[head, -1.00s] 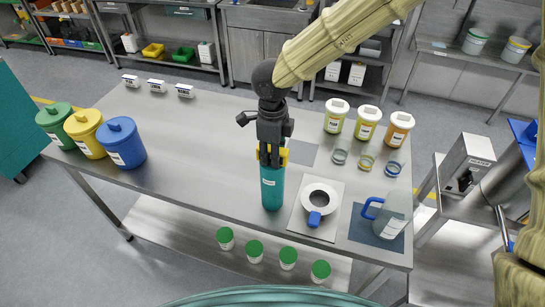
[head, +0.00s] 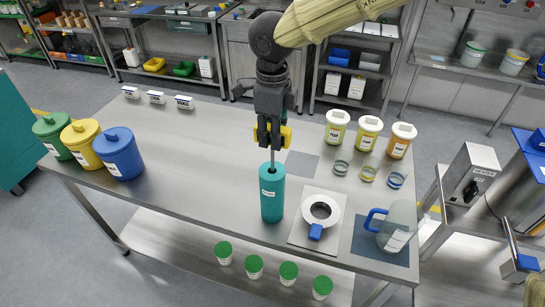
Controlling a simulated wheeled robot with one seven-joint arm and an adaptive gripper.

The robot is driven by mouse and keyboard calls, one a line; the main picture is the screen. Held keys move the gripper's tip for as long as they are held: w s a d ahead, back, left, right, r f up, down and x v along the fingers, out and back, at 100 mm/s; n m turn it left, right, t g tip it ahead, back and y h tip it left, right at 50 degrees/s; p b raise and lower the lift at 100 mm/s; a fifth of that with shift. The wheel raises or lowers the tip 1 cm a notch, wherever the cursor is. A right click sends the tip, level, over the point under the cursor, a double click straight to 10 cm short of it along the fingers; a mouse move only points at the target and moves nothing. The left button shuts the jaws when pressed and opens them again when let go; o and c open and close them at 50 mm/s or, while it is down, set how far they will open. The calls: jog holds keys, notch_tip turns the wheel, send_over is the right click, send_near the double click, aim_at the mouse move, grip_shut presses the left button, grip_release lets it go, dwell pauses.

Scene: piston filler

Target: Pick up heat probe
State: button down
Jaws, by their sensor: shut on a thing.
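The heat probe (head: 286,136) has a yellow handle and a thin metal rod that points straight down. My gripper (head: 269,143) is shut on the yellow handle from above, and its dark fingers hide part of it. A stretch of the rod shows between the fingers and the teal cylindrical holder (head: 271,198). The rod's lower end is hidden, apparently inside the holder's top opening. The holder stands upright on the steel table (head: 200,203).
To the right of the holder are a white ring-shaped piece (head: 321,209) on a plate and a clear jug (head: 396,228) with a blue handle. Lidded jars (head: 368,131) stand behind. Green, yellow and blue bins (head: 120,157) stand at left. The table's middle left is clear.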

notch_tip(320, 180, up, 39)
jog(key=p, duration=1.2)
jog(key=shift+f, duration=0.2)
dwell(1.4)
